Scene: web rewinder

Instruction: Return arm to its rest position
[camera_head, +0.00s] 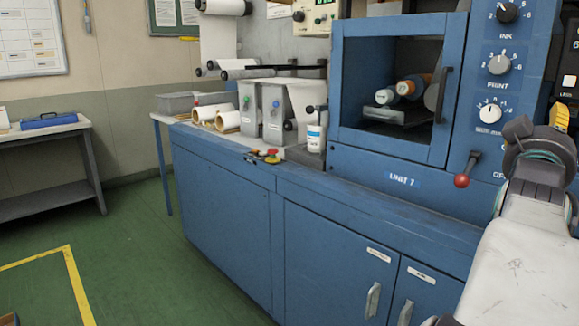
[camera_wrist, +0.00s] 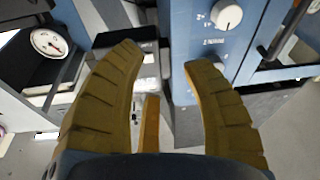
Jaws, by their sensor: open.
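Beyond the fingers are a blue panel with a white knob (camera_wrist: 229,14) and a dark block (camera_wrist: 125,65). In the head view my arm rises along the right edge, in front of the blue machine. A small yellow part (camera_head: 559,116) shows above the arm at the right edge; I cannot tell whether it is my gripper.
The blue machine cabinet (camera_head: 225,205) fills the middle. A red-knobbed lever (camera_head: 462,181) stands close to my arm. A white bottle (camera_head: 314,137) and paper rolls (camera_head: 228,122) sit on the worktop. A side table (camera_head: 50,133) stands at left.

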